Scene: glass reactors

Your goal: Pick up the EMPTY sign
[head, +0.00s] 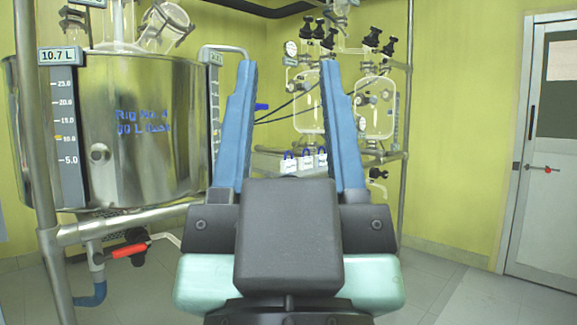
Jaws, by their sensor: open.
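My gripper (288,66) is open and empty in the middle of the head view, with its two blue fingers wide apart and pointing up and away. I cannot make out a sign that reads EMPTY. Small white things with blue marks (305,159) show between the fingers, well beyond the gripper. They are too small to read, and the gripper hides part of that area.
A large steel vessel (150,165) with blue lettering stands at left on a pipe frame (120,228). A display (59,56) on it reads 10.7 L. Glass reactors (374,105) stand on a rack behind. A white door (540,190) is at right. Floor (440,285) at lower right is clear.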

